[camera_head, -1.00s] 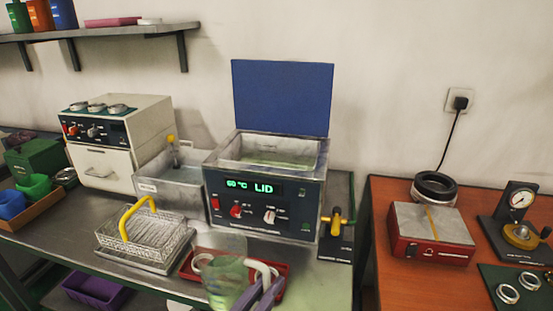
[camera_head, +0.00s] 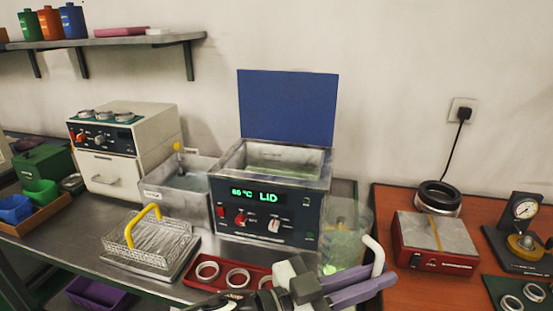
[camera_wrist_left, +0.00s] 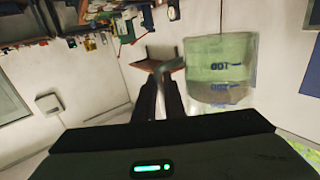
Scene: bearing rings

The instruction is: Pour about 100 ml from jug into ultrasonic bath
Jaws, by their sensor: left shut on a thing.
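The clear jug (camera_head: 345,240) with pale green liquid is at the front right corner of the ultrasonic bath, overlapping its side in the head view. Its white handle (camera_head: 375,252) is on the right. My left gripper (camera_head: 378,279) has purple fingers shut on the handle. In the left wrist view the jug (camera_wrist_left: 222,70) shows scale marks beside the dark fingers (camera_wrist_left: 160,90). I cannot tell exactly how far it is tilted. The ultrasonic bath (camera_head: 268,207) has its blue lid (camera_head: 287,105) raised, liquid inside, and a lit display. My right gripper is not in view.
A red tray with rings (camera_head: 232,273) lies in front of the bath. A wire basket with a yellow handle (camera_head: 150,240) stands left, before a grey tank (camera_head: 180,188). A wooden table with a red device (camera_head: 435,245) stands right.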

